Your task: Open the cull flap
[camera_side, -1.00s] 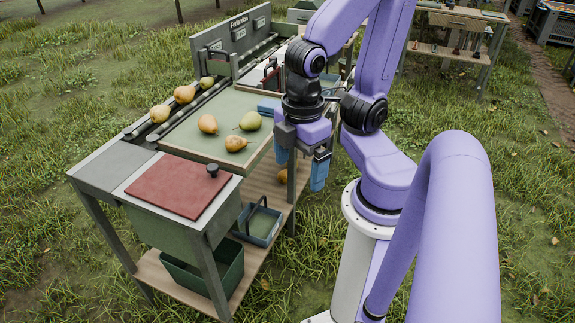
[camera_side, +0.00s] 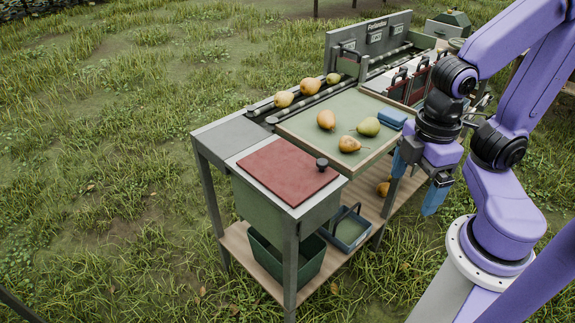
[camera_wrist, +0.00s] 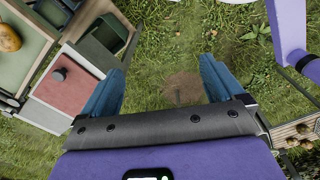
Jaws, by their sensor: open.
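The cull flap appears to be the red panel (camera_side: 285,171) with a black knob (camera_side: 322,163) near its right corner. It lies flat and shut on top of the green box at the bench's near end. It also shows in the wrist view (camera_wrist: 72,85), left of the fingers, with its knob (camera_wrist: 59,75). My gripper (camera_side: 416,182) hangs beyond the bench's right edge, beside the sorting tray and apart from the flap. Its two blue fingers point down, spread and empty; in the wrist view my gripper (camera_wrist: 160,88) has only grass and bare soil between the fingers.
The green sorting tray (camera_side: 300,130) holds several pears and a blue block (camera_side: 392,118). More pears sit on the rails behind. Below are a dark green bin (camera_side: 290,262) and a small handled basket (camera_side: 352,229).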

